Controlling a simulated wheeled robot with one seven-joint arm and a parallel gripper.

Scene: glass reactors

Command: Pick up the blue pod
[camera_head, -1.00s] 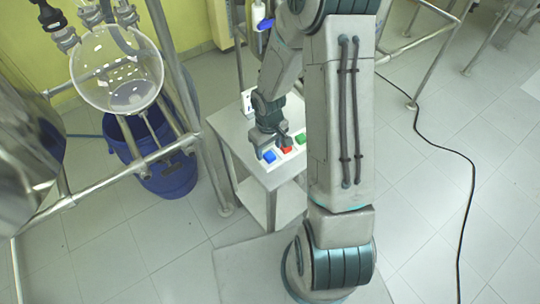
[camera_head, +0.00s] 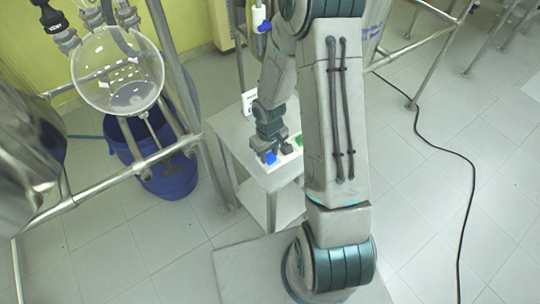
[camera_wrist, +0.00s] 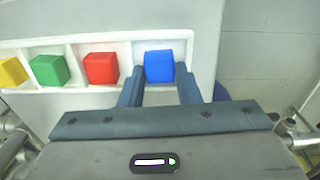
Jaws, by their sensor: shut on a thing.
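The blue pod (camera_wrist: 159,67) sits at the right end of a white rack (camera_wrist: 88,88) in the wrist view. My gripper (camera_wrist: 160,76) has one finger on each side of the pod and is shut on it. The pod appears to be still in its compartment. In the head view the blue pod (camera_head: 270,158) shows just below my gripper (camera_head: 272,152), which partly covers the white rack.
A red pod (camera_wrist: 101,68), a green pod (camera_wrist: 49,70) and a yellow pod (camera_wrist: 11,72) stand in the other compartments. The rack is on a small table (camera_head: 232,128). A glass reactor (camera_head: 117,70), metal frame tubes and a blue bucket (camera_head: 170,180) stand to the left.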

